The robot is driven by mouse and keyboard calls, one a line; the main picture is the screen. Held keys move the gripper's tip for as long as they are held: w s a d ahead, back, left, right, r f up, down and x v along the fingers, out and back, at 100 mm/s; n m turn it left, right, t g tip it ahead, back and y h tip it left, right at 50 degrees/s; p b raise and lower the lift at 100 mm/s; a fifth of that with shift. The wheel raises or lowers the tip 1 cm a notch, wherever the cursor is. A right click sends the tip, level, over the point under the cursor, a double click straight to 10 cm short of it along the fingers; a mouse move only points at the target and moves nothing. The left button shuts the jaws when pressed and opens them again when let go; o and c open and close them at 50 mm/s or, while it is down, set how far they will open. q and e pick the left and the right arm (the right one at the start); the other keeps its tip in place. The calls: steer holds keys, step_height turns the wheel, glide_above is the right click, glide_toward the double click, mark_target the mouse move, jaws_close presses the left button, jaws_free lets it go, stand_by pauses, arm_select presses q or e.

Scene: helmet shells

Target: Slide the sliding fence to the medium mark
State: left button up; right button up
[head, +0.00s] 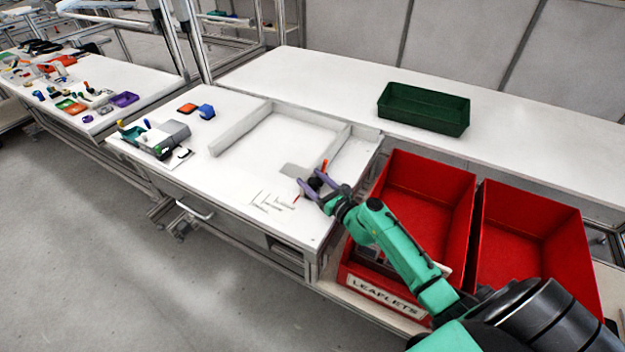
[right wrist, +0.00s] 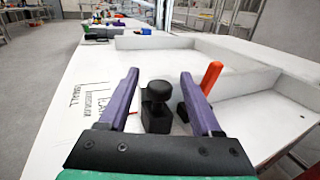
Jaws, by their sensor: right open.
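The sliding fence (head: 339,147) is a white upright wall across the right part of the white framed area on the table; it also shows in the right wrist view (right wrist: 240,84). At its near end are a black knob on a block (right wrist: 158,105) and an orange lever (right wrist: 211,77). A thin red pointer (right wrist: 132,113) lies near the printed size marks (head: 274,202). "SMALL" is readable in the right wrist view; the other labels are hard to read. My right gripper (head: 308,188) is open, its purple fingers on either side of the knob, apart from it. My left gripper is not in view.
Two red bins (head: 418,255) (head: 530,302) stand right of the table, one labelled LEAFLETS. A dark green crate (head: 423,119) sits on the back table. Small parts and a grey box (head: 172,133) lie at the table's left. The table between them and the marks is clear.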

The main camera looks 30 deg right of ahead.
steer(key=shift+c, duration=0.3)
jaws_close()
stand_by(1.1)
